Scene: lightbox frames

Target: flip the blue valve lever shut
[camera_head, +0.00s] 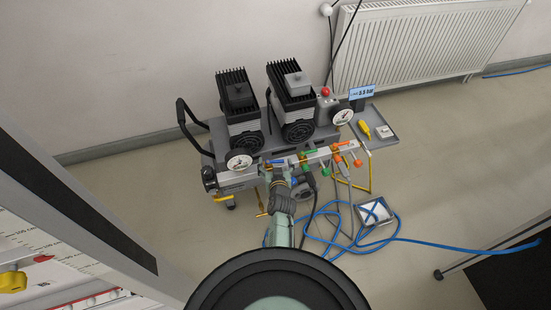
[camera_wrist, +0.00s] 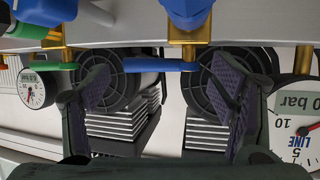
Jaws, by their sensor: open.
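The blue valve lever (camera_wrist: 160,65) lies horizontally in the wrist view, reaching left from a brass stem (camera_wrist: 189,53) below the grey manifold bar. In the head view the blue lever (camera_head: 276,162) shows at the left part of the manifold. My gripper (camera_wrist: 165,85) is open, one finger on either side of the lever, with clear gaps at both sides. Whether the lever is level with the fingertips in depth cannot be told. In the head view my gripper (camera_head: 279,177) is just in front of the lever and partly hides that stretch of manifold.
A green lever (camera_wrist: 45,66) sits close to the left finger in the wrist view. An orange lever (camera_head: 341,146) is farther right along the manifold in the head view. Blue hose (camera_head: 312,222) coils on the floor.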

